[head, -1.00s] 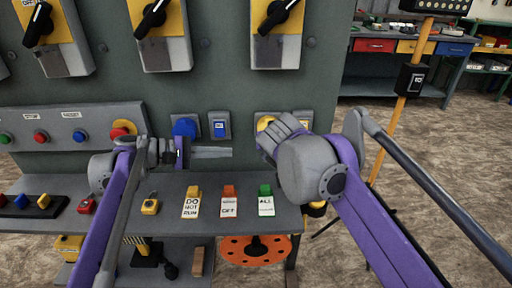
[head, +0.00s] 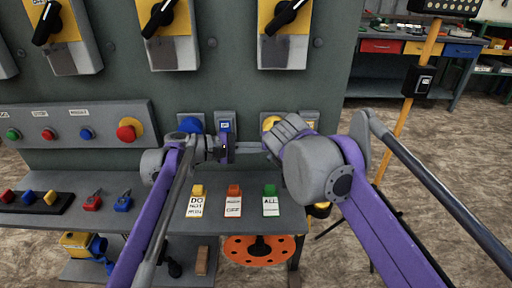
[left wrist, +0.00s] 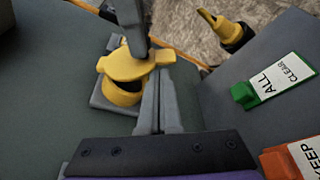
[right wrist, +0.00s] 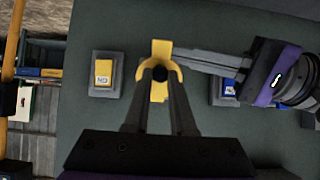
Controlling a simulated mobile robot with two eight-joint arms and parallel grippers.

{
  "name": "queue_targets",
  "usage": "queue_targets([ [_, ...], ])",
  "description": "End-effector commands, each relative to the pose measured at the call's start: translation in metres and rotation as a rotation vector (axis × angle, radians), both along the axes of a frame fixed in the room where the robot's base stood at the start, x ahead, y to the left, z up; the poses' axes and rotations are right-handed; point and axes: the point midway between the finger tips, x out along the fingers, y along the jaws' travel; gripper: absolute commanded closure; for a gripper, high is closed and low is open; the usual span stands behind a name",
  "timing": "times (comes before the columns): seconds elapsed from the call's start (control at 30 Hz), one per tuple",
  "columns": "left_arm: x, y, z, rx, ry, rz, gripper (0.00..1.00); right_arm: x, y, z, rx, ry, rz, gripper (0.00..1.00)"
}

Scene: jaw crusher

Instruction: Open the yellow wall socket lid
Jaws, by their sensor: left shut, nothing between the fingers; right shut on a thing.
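The yellow wall socket (left wrist: 122,90) with its yellow lid (left wrist: 137,64) sits on a grey plate on the panel. In the head view the socket (head: 269,123) is mostly hidden behind my right gripper (head: 272,150). In the right wrist view, my right gripper (right wrist: 160,74) is shut at the yellow lid (right wrist: 161,48), its fingertips over the lid's middle. My left gripper (head: 262,147) is shut and empty. Its fingertips reach the socket from the left in the head view and lie close beside the lid in the left wrist view (left wrist: 159,80); whether they touch cannot be told.
A blue socket (head: 191,124) and a blue switch (head: 225,121) are left of the yellow socket. A yellow switch (right wrist: 103,72) is on its other side. Tags (head: 233,201) stand on the shelf (head: 225,224) below. A yellow post (head: 405,110) stands to the right.

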Motion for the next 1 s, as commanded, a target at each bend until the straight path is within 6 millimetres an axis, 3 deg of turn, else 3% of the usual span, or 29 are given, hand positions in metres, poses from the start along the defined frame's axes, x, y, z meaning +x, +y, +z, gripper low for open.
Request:
queue_targets([
  [0.57, -0.012, 0.0, 0.009, -0.004, 0.061, -0.005, 1.0, 0.001, -0.001, 0.0, -0.001, -0.002, 0.0, 1.0],
  [0.6, -0.012, -0.001, 0.01, -0.004, 0.061, -0.006, 1.0, 0.001, -0.001, 0.0, -0.001, -0.001, 0.0, 0.73],
  [0.73, -0.011, 0.0, 0.009, -0.003, 0.06, -0.004, 1.0, 0.001, 0.0, 0.0, -0.001, -0.001, -0.001, 0.49],
  [1.0, -0.011, 0.0, 0.008, -0.001, 0.06, -0.002, 1.0, 0.0, 0.0, 0.0, 0.0, -0.001, 0.0, 0.46],
])
